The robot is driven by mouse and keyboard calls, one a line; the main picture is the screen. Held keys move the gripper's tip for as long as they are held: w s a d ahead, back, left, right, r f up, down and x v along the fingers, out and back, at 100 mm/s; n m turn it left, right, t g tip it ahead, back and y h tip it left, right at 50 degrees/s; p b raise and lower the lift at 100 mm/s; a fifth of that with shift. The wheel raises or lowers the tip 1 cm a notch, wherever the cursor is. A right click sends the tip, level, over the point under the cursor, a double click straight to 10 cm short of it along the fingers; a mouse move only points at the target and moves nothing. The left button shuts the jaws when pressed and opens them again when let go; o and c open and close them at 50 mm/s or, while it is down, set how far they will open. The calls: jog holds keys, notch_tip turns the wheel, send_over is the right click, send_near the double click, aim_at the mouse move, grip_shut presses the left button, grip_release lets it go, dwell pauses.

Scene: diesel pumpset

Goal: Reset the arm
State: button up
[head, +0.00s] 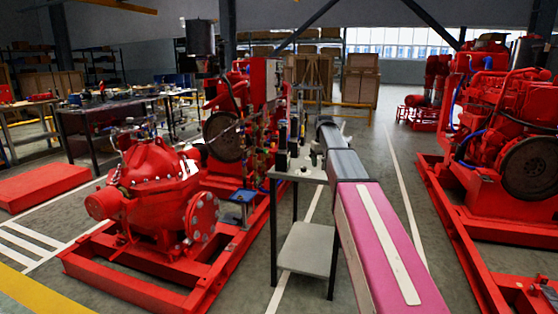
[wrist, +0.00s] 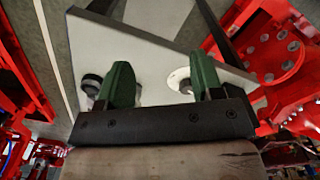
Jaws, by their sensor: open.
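My gripper shows in the wrist view (wrist: 162,88) with two green fingers held wide apart and nothing between them. Behind the fingers is the pale top of a small stand (wrist: 155,50). A dark round part (wrist: 91,84) lies by the left finger, and a pale disc (wrist: 179,80) lies by the right finger. In the head view my pink and grey arm reaches forward to the stand (head: 305,240), and the fingers cannot be made out there.
A red pump (head: 150,185) on a red base frame stands left of the stand. A red engine (head: 510,120) on its frame stands at the right. Workbenches (head: 105,105) line the left back. Grey floor (head: 400,190) lies open between my arm and the right frame.

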jog(key=s+f+m, duration=0.3)
jog(key=s+f, duration=2.8)
jog(key=s, duration=0.4)
jog(key=shift+s, duration=0.1)
